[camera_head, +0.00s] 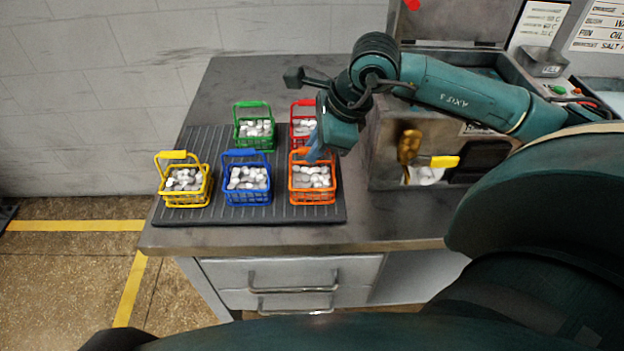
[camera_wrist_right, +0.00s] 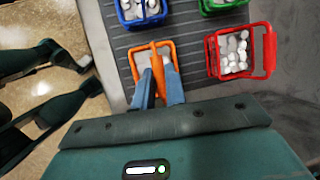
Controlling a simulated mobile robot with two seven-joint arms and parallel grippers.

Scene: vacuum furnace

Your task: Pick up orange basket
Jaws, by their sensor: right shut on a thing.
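The orange basket (camera_head: 312,192), filled with white round pieces, stands upright on the ribbed mat at its front right corner. It also shows in the right wrist view (camera_wrist_right: 138,66). My right gripper (camera_head: 313,154) reaches down over the basket from above right. Its blue fingers (camera_wrist_right: 160,88) are shut on the basket's raised orange handle. The basket appears to rest on the mat; I see no clear gap under it. My left gripper is not in view.
Blue (camera_head: 246,182), yellow (camera_head: 184,184), green (camera_head: 254,130) and red (camera_head: 301,112) baskets stand close by on the dark mat (camera_head: 222,214). A metal furnace box (camera_head: 388,150) stands to the right. The table's front edge is just ahead of the mat.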

